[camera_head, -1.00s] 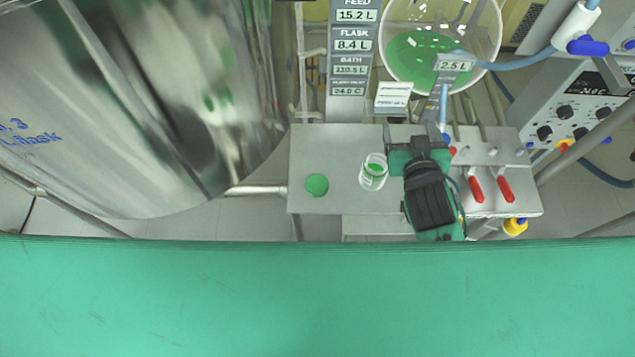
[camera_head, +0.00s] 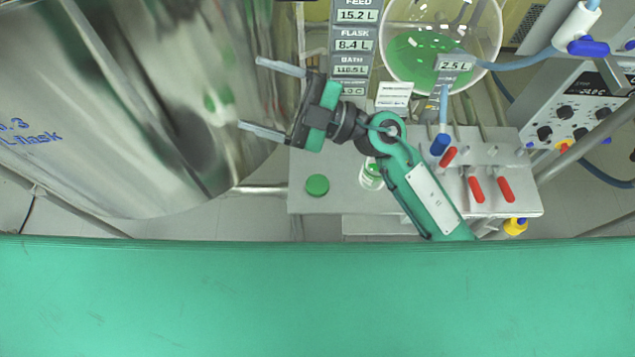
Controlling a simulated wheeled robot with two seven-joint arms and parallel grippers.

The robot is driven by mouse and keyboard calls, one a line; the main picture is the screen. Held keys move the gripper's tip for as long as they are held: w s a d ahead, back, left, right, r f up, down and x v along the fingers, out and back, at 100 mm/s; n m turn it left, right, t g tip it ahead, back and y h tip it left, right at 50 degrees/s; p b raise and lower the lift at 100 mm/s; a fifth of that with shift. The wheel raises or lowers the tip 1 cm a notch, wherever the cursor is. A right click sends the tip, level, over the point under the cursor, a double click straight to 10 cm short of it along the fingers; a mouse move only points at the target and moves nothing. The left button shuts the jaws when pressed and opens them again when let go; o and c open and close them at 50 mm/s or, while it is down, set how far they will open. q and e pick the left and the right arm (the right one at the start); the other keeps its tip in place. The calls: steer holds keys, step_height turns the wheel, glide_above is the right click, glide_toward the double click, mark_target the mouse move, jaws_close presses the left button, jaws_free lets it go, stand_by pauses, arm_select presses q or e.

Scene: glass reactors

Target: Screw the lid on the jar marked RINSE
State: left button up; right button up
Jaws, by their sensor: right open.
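The green lid (camera_head: 317,185) lies on the left part of the small grey metal table. A small white jar with green contents (camera_head: 371,176) stands on the table to its right, partly hidden behind my right arm. I cannot read its label. My right gripper (camera_head: 254,96) is open and empty, its fingers pointing left in front of the big steel vessel. It is up and to the left of the lid, apart from lid and jar. My left gripper is out of view.
The grey table (camera_head: 335,202) has bare room around the lid. Red-handled valves (camera_head: 476,189) sit at its right. A glass vessel with green liquid (camera_head: 420,60) hangs at the back. The large steel vessel (camera_head: 130,110) fills the left.

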step_height(320, 180, down, 13)
steer(key=s+a+n+g+h, duration=0.1)
steer(key=s+n+g+h, duration=0.35)
steer(key=h, duration=0.65)
steer(key=w+d+f+m+h, duration=0.3)
steer(key=w+d+f+h, duration=0.3)
steer(key=d+h, duration=0.3)
steer(key=shift+w+d, duration=0.9)
steer(key=shift+d, duration=0.15)
steer(key=p, duration=0.2)
glide_above(323, 183)
step_height(323, 183, down, 8)
steer(key=shift+f, duration=0.25)
